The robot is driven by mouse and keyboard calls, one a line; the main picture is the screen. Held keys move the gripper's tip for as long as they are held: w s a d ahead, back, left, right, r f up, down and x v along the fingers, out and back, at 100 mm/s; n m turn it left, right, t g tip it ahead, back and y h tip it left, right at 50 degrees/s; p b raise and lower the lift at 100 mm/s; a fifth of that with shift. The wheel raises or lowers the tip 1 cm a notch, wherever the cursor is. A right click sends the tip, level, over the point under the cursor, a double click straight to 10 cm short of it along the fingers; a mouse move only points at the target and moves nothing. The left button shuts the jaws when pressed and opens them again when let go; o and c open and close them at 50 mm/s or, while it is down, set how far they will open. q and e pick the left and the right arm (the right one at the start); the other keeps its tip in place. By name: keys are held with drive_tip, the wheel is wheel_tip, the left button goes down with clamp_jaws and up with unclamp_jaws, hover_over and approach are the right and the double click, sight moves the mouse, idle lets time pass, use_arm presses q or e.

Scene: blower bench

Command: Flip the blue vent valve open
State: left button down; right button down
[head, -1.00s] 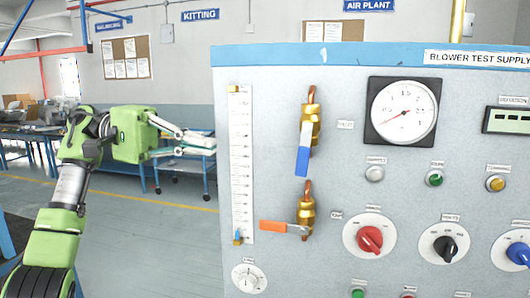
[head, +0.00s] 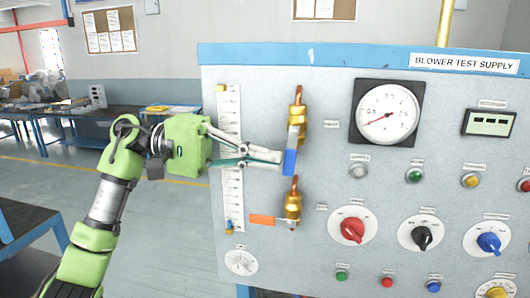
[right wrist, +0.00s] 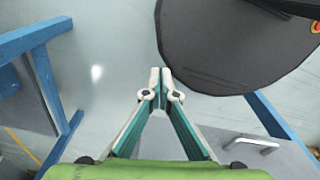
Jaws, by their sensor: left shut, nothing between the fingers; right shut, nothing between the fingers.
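The blue vent valve is a brass valve (head: 297,113) on the upper left of the panel, with a lever whose blue end (head: 290,162) points down and slightly left. My left gripper (head: 280,158) is shut and empty, its fingertips right at the left side of the blue lever end. I cannot tell whether they touch it. My right gripper (right wrist: 160,72) is shut and empty in the right wrist view, above the floor and away from the panel. The right arm does not show in the head view.
Below is a second brass valve (head: 293,204) with an orange lever (head: 263,219) pointing left. A tall scale (head: 232,190) stands behind my left fingers. A round gauge (head: 388,114) and several knobs and buttons fill the panel's right. Blue-framed tables (head: 110,126) stand at the back left.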

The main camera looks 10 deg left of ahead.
use_arm(q)
drive_tip(key=b, duration=0.2)
drive_tip(key=d+h+b, duration=0.1)
drive_tip(key=b, duration=0.2)
drive_tip(key=shift+f+h, duration=0.3)
idle(0.4)
drive_tip(key=a, duration=1.2)
drive_tip(key=shift+f, duration=0.15)
